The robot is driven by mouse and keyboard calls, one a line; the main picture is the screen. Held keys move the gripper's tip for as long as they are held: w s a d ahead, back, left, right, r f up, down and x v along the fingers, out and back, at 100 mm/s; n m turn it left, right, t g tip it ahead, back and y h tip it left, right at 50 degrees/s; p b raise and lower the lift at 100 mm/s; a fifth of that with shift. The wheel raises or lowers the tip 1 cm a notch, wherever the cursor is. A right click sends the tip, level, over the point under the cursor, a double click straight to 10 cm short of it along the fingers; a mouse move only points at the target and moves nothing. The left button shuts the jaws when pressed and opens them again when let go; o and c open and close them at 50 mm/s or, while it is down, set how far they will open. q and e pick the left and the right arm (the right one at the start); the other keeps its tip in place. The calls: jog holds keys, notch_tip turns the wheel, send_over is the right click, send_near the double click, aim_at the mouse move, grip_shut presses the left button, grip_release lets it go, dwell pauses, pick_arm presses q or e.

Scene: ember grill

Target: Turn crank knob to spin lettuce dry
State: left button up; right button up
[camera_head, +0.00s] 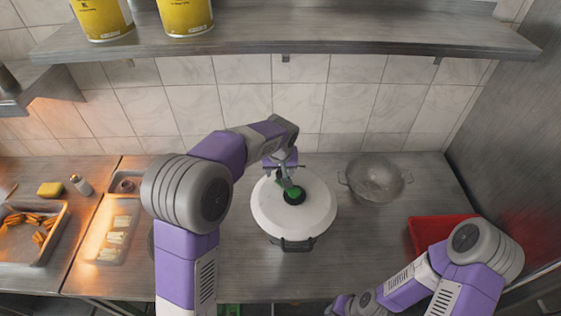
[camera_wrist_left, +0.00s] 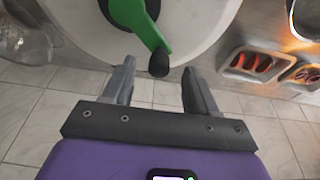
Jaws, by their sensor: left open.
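The salad spinner has a round white lid (camera_head: 265,212) and stands on the steel counter. A green crank (camera_head: 294,194) is at the middle of the lid, partly covered by my left gripper. In the left wrist view, the green crank arm (camera_wrist_left: 146,30) ends in a black knob (camera_wrist_left: 159,64). My left gripper (camera_head: 286,174) is open over the far part of the lid. Its fingertips lie on either side of the knob in the wrist view, with gaps visible. My right gripper (camera_head: 341,305) is low at the bottom edge, and its fingers are unclear. The lettuce is hidden.
A metal colander (camera_head: 375,178) stands right of the spinner. A red tray (camera_head: 436,229) lies near my right arm. Food trays (camera_head: 30,232) are at the left. A shelf (camera_head: 290,44) with yellow cans (camera_head: 186,16) hangs above the tiled wall.

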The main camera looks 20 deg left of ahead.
pick_arm(q)
jog(key=shift+x, duration=1.4)
jog(key=shift+w, duration=0.1)
jog(key=c, duration=1.1)
jog(key=shift+w+d, duration=0.1)
